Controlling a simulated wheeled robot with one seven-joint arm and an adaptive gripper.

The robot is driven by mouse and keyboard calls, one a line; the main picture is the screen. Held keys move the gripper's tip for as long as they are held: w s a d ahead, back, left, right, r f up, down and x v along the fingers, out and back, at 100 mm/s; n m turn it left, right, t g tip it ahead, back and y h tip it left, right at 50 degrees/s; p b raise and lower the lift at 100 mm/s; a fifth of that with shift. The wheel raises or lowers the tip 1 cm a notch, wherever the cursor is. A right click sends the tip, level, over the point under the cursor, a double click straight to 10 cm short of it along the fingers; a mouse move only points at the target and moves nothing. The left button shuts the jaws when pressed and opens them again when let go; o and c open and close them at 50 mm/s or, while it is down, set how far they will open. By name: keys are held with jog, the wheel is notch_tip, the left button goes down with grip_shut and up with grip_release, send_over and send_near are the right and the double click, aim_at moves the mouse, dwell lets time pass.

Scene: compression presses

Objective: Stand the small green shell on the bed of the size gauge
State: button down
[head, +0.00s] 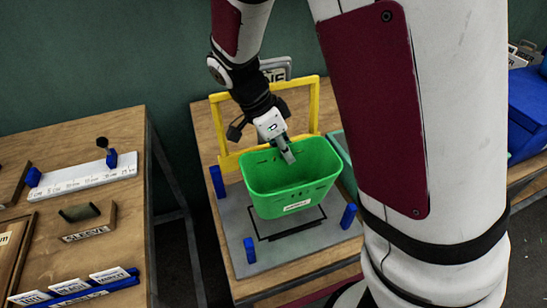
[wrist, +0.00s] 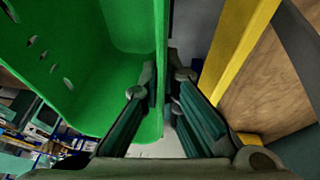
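The green shell (head: 291,179), an open-topped tub with a small white label, is over a grey plate (head: 236,222) with a black rectangular outline. It looks slightly tilted and seems to hang a little above the plate; its underside is hidden. A yellow frame (head: 316,105) stands behind it, and blue posts stand at the plate's corners. I cannot tell for sure that this is the size gauge. My gripper (head: 289,155) is at the shell's far rim. In the wrist view, my gripper's fingers (wrist: 164,85) lie either side of the shell's wall (wrist: 137,25), closed on it.
On the left table are a white ruled bar (head: 82,178) with blue ends, a block marked SLEEVE (head: 88,222) and a blue card rack (head: 75,290). A blue bin (head: 528,105) is at far right. My arm hides much of the right side.

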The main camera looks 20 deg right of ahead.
jog(key=shift+f, duration=2.8)
jog(key=shift+f, duration=0.1)
jog(key=c, duration=1.8)
grip_release()
notch_tip(320, 180, up, 20)
jog(key=f+n+t+y, duration=0.15)
jog(key=n+y, duration=0.25)
jog(key=n, duration=0.4)
send_over(286, 169)
jog(key=s, duration=0.7)
jog(key=r, duration=0.1)
jog(key=s+r+n+t, duration=0.2)
jog(key=s+n+t, duration=0.2)
jog(key=s+n, duration=0.5)
jog(key=shift+s+d+r+n+y, duration=0.3)
jog(key=shift+s+r+n, duration=0.1)
jog(key=shift+s, duration=0.3)
